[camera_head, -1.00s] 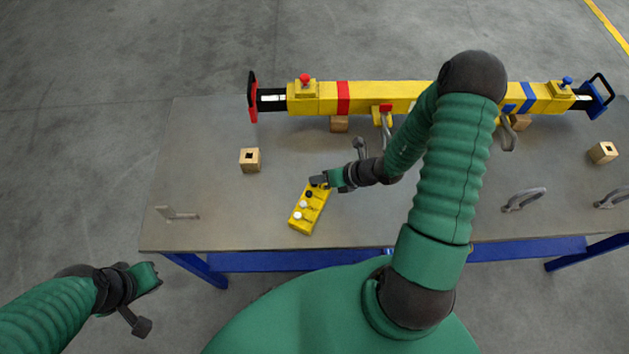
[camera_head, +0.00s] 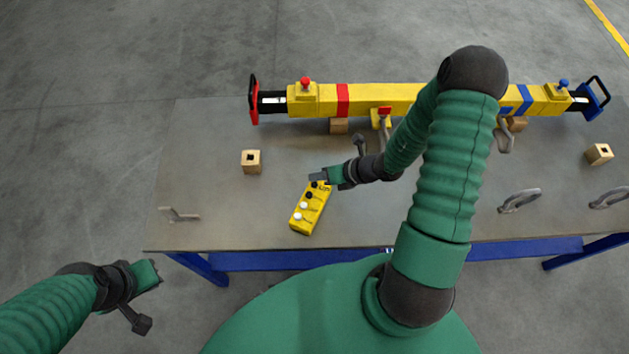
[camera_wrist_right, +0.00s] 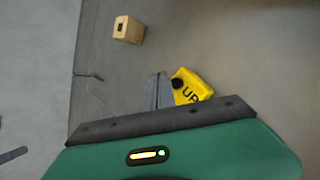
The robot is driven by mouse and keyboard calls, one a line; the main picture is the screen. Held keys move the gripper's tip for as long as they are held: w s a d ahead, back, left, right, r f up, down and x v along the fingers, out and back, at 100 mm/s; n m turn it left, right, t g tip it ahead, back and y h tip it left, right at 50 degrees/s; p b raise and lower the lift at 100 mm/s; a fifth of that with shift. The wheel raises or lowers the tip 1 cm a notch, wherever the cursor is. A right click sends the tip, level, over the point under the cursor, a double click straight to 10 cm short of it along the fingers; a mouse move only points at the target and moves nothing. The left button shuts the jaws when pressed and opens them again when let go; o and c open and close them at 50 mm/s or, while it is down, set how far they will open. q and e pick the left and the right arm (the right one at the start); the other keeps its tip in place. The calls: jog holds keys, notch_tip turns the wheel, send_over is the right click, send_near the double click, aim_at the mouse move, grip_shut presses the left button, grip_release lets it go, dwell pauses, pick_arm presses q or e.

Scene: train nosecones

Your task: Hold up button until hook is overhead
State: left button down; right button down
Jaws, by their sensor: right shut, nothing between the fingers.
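The yellow button box (camera_head: 309,214) lies on the table, with black buttons at its far end and white buttons at its near end. In the right wrist view its end (camera_wrist_right: 193,88) shows the label "UP" and a black button (camera_wrist_right: 178,83). My right gripper (camera_head: 317,176) is shut and empty at the far end of the box. In the right wrist view its fingertips (camera_wrist_right: 160,80) are just beside the black button; contact cannot be told. My left gripper (camera_head: 152,273) hangs off the table's front left, its jaws unclear. No overhead hook is in view.
A yellow beam (camera_head: 380,98) with red and blue ends lies across the table's back. Wooden blocks (camera_head: 251,162) and grey metal shackles (camera_head: 520,200) stand around the table (camera_head: 225,215). An L-shaped metal piece (camera_head: 180,214) lies front left.

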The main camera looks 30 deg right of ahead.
aim_at(317, 186)
notch_tip(317, 186, up, 4)
jog(key=p, duration=0.2)
jog(key=shift+p, duration=0.4)
jog(key=shift+a+r, duration=0.1)
dwell(0.3)
